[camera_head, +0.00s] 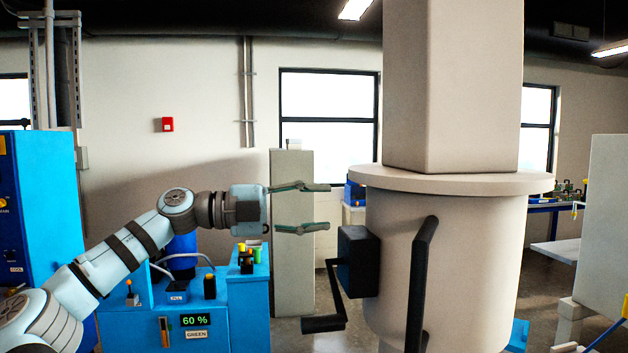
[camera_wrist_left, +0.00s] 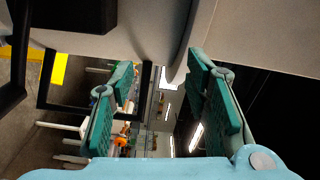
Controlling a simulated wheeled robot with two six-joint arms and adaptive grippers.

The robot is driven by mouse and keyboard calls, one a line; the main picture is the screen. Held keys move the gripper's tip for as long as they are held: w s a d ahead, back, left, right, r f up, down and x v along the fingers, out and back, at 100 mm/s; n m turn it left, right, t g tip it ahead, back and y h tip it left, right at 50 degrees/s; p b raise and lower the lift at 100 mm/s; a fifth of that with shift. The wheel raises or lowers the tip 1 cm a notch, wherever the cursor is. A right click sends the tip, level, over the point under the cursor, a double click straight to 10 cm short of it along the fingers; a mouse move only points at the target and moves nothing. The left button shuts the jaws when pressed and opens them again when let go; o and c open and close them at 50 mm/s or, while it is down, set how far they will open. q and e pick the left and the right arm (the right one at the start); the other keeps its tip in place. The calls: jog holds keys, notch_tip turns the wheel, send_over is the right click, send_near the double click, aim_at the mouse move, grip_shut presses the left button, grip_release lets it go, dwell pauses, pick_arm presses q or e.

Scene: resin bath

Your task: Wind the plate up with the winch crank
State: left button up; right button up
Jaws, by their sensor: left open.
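The winch is a black box (camera_head: 358,262) on the left side of a large pale drum. Its black crank (camera_head: 337,292) bends down to a horizontal handle (camera_head: 323,324) pointing left. My left gripper (camera_head: 328,207) is open and empty, left of the drum and above the crank handle, apart from both. In the left wrist view its green fingers (camera_wrist_left: 160,80) are spread with nothing between them. A black block (camera_wrist_left: 80,14) and a dark bar (camera_wrist_left: 14,62) show there at upper left. I cannot make out a separate build plate. My right gripper is not in view.
The pale drum (camera_head: 450,260) has a wide rim (camera_head: 450,181), a square column (camera_head: 452,80) above and a black upright handle (camera_head: 419,285) in front. A blue console (camera_head: 250,300) with a 60 % display stands at lower left. A grey post (camera_head: 293,250) stands behind my gripper.

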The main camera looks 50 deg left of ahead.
pick_arm(q)
notch_tip(320, 180, up, 9)
jog(key=shift+r, duration=0.2)
